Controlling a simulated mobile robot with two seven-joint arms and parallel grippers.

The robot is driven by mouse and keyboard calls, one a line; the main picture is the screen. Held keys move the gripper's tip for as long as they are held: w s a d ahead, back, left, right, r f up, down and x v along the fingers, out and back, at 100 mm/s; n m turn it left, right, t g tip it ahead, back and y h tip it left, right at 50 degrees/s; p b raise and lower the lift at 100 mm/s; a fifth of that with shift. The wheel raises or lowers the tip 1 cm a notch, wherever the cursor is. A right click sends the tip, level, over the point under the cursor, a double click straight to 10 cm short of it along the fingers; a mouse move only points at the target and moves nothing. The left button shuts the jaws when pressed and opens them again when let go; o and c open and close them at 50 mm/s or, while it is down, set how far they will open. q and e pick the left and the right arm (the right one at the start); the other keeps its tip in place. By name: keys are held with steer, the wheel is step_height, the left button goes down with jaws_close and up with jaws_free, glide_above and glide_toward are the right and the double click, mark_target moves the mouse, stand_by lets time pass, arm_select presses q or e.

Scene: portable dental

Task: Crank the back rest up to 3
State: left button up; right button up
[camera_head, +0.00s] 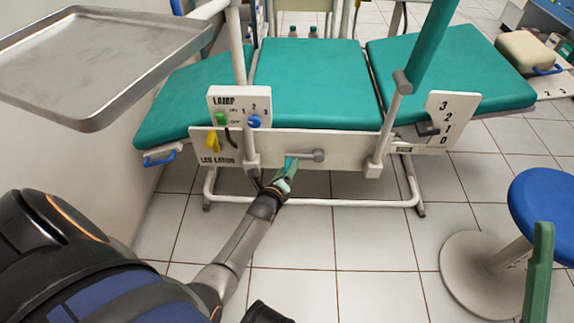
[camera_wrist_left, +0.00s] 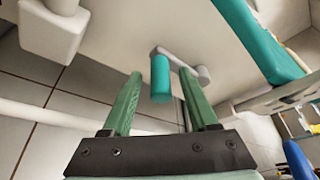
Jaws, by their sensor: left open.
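The crank has a grey arm (camera_head: 318,155) and a teal handle and sits on the white front panel of the chair. In the left wrist view the teal handle (camera_wrist_left: 160,80) stands between the fingers of my left gripper (camera_wrist_left: 161,76), which is open; a gap shows on both sides. In the head view my left gripper (camera_head: 287,175) is at the crank, partly overlapping the handle. The back rest (camera_head: 450,65) is the right teal cushion. Its scale plate (camera_head: 458,108) reads 3 to 0 downward, and the dark pointer (camera_head: 428,129) is about level with 1.
A metal tray (camera_head: 100,60) hangs at upper left. A lamp box (camera_head: 240,108) and a yellow lever (camera_head: 212,141) are left of the crank. A blue stool (camera_head: 545,205) stands at right. One green finger of my right gripper (camera_head: 540,270) shows at bottom right.

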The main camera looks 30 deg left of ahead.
arm_select(q)
steer(key=shift+w, duration=0.2)
jaws_close()
stand_by(0.5)
stand_by(1.0)
